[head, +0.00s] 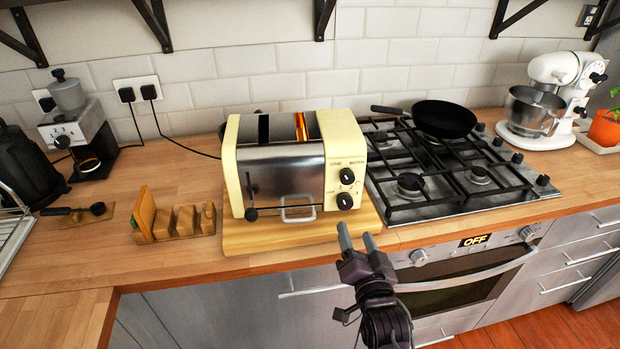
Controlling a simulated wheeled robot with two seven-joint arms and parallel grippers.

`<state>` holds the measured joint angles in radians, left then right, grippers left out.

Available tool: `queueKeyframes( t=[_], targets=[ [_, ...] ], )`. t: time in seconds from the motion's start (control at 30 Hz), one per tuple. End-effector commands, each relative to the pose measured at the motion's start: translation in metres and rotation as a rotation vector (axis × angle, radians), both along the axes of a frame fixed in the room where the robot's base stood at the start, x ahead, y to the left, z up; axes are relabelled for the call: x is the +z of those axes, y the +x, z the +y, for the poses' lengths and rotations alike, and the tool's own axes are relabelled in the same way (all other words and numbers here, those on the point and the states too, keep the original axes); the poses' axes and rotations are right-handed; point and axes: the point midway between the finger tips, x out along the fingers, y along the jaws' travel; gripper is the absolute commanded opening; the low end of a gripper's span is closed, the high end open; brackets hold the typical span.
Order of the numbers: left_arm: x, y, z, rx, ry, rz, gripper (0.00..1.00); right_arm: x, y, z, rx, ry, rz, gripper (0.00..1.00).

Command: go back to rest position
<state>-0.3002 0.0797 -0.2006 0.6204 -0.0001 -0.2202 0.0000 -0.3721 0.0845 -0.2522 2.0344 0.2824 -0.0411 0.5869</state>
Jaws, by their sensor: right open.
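My right gripper (357,239) comes in from the bottom of the head view. Its two fingers are apart with nothing between them. The toaster stands on a wooden board (262,236). One toaster slot glows orange and the other is dark. My left gripper is not in the picture.
A gas hob (408,186) with a black pan (444,118) lies right of the toaster, above an oven (459,262). A wooden rack (181,222) and a coffee grinder (77,127) stand left. A white stand mixer (547,101) is at right. Bare wooden counter (150,262) lies front left.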

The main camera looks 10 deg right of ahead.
Motion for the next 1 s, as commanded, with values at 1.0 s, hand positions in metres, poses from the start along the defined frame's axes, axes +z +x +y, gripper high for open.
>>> queueKeyframes(
  t=[1.0],
  targets=[
    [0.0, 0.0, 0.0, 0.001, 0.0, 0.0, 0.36, -0.079, -0.152, -0.01, 0.409, -0.569, 1.046, 0.57]
  ],
)
